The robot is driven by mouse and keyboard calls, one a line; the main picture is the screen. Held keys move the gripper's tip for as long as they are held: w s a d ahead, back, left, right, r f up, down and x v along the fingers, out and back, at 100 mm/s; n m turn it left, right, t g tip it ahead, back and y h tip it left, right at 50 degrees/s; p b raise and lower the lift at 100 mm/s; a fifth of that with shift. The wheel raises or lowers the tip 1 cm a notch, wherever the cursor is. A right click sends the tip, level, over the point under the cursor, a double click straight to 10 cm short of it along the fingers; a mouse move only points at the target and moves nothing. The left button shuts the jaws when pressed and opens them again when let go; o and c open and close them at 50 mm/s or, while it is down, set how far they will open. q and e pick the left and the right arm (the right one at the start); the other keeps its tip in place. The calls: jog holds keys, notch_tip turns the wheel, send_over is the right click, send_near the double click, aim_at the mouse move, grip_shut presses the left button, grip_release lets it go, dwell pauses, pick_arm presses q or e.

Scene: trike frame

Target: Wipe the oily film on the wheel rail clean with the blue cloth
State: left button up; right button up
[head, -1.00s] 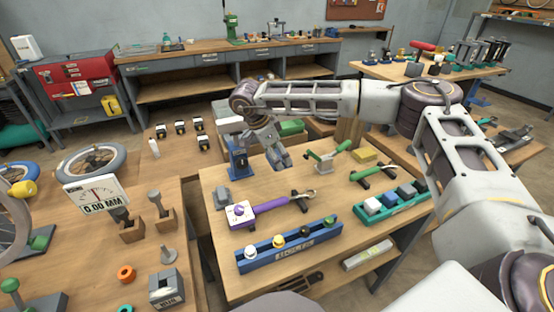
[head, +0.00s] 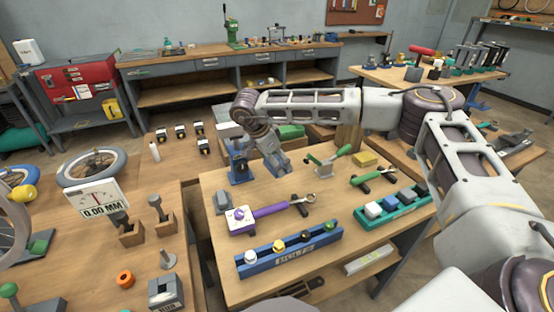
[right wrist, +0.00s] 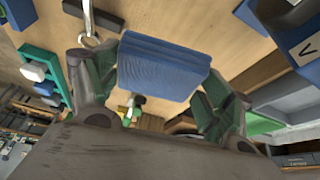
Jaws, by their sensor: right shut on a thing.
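My right gripper (head: 279,170) reaches over the far part of the middle table, pointing down. In the right wrist view its fingers (right wrist: 162,75) are shut on a folded blue cloth (right wrist: 160,62), which looks like a thick ridged pad between them. The cloth is hidden behind the gripper in the head view. I cannot pick out the wheel rail or its oily film with certainty. My left gripper does not show.
A purple-handled tool (head: 262,211), a blue rack (head: 290,255) with coloured knobs, a green tray (head: 392,212) and green-handled clamps (head: 328,163) crowd the table. A blue stand (head: 238,168) is close left of the gripper. A wheel (head: 92,167) lies further left.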

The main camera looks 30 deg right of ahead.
aim_at(270, 169)
jog(key=n, duration=0.1)
jog(key=a+f+n+t, duration=0.1)
jog(key=n, duration=0.1)
jog(key=shift+s+a+f, duration=0.1)
jog(key=shift+s+f, duration=0.05)
jog(key=shift+s, duration=0.1)
jog(key=n, duration=0.1)
jog(key=a+n, duration=0.1)
jog(key=f+n+t+y, duration=0.1)
jog(key=shift+s+a, duration=0.2)
jog(key=shift+s, duration=0.05)
jog(key=n, duration=0.1)
jog(key=a+n, duration=0.1)
jog(key=s+a+n+t+y, duration=0.1)
jog(key=n, duration=0.1)
jog(key=shift+f, duration=0.3)
jog(key=shift+s+a+f+n+t+y, duration=0.1)
jog(key=shift+s+a+n+t+y, duration=0.25)
jog(key=shift+n, duration=0.4)
jog(key=shift+s+a+n+t+y, duration=0.15)
jog(key=shift+a+n, duration=0.3)
jog(key=shift+n, duration=0.3)
jog(key=shift+a+n, duration=0.15)
jog(key=shift+n, duration=0.15)
